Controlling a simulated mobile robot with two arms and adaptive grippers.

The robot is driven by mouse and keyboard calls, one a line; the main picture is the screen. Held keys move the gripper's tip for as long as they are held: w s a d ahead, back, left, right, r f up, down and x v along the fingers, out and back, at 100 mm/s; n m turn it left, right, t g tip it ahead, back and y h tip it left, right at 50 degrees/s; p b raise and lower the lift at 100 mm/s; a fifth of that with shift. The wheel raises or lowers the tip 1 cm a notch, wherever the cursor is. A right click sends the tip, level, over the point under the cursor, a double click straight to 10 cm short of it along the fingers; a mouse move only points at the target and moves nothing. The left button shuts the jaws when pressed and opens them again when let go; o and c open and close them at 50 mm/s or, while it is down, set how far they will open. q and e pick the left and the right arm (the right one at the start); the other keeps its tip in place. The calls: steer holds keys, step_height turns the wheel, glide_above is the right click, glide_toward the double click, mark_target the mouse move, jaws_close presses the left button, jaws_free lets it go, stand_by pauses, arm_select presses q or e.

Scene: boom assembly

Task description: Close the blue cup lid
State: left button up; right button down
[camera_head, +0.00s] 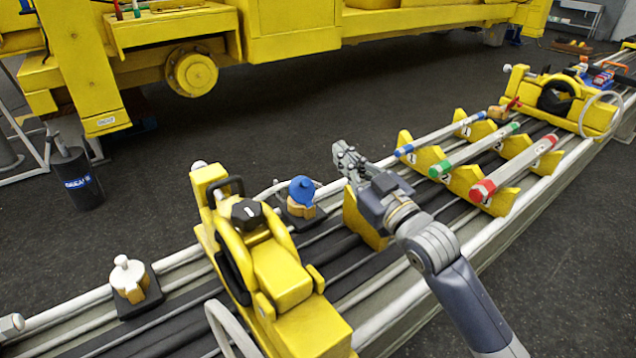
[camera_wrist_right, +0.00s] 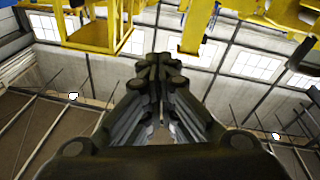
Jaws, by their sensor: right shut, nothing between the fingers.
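The blue cup lid (camera_head: 301,188) shows in the head view on a tan cup (camera_head: 300,206), which stands on a dark square base on the rails. The lid looks tilted up; whether it touches the cup's rim all round I cannot tell. My right gripper (camera_head: 343,152) is to the right of the lid and a little higher in the picture, apart from it. Its fingers are shut and empty, as the right wrist view (camera_wrist_right: 160,62) also shows. The cup is not visible in the wrist view. My left gripper is not in view.
A yellow clamp (camera_head: 283,274) with a black knob stands just left of the cup. A white-lidded cup (camera_head: 130,278) is farther left. Yellow notched racks (camera_head: 466,181) hold blue, green and red-ended bars on the right. Large yellow machinery (camera_head: 290,25) fills the back.

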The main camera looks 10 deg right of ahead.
mark_target(305, 188)
steer(key=s+f+m+g, duration=0.2)
steer(key=s+f+g, duration=0.1)
steer(key=s+f, duration=0.25)
steer(key=f+p+x, duration=0.1)
steer(key=f+x, duration=0.2)
steer(key=x, duration=1)
steer(key=shift+w+d+p, duration=0.15)
steer(key=shift+w+p, duration=0.15)
